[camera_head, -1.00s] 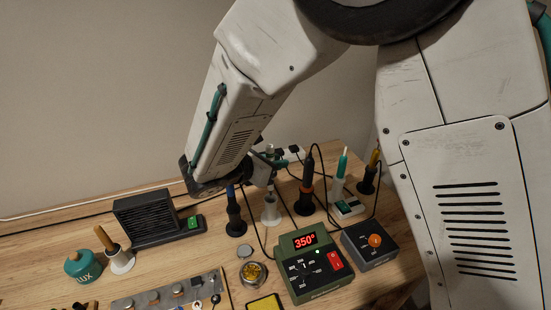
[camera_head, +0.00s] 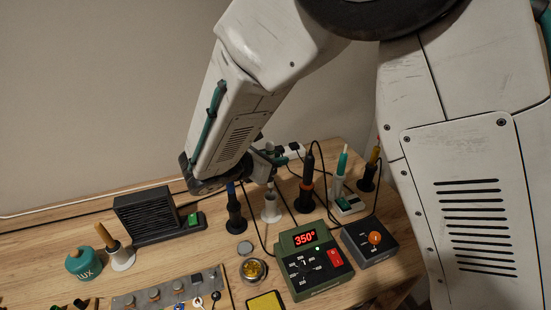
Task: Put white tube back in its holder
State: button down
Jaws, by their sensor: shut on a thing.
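My gripper (camera_head: 268,167) is above the back of the bench, in the middle of the camera_head view, and is shut on the white tube (camera_head: 270,186). Only a short pale part of the tube shows below the fingers; my arm and gripper hide the rest. A white cone-shaped holder (camera_head: 271,211) stands upright on the bench straight below the gripper. The tube's lower end overlaps the holder's top in the picture. I cannot tell whether it is inside the holder or just above it.
A blue-handled tool in a dark stand (camera_head: 235,215) is close on the left, and a black-and-orange iron in a stand (camera_head: 306,190) on the right. The green 350° station (camera_head: 315,264) and a grey box with an orange knob (camera_head: 373,241) are in front. Cables run between them.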

jog(key=shift+f, duration=0.1)
jog(key=shift+f, duration=1.5)
jog(key=c, duration=0.6)
grip_release()
jog(key=shift+r, duration=0.1)
notch_tip(320, 180, up, 11)
dwell(0.4)
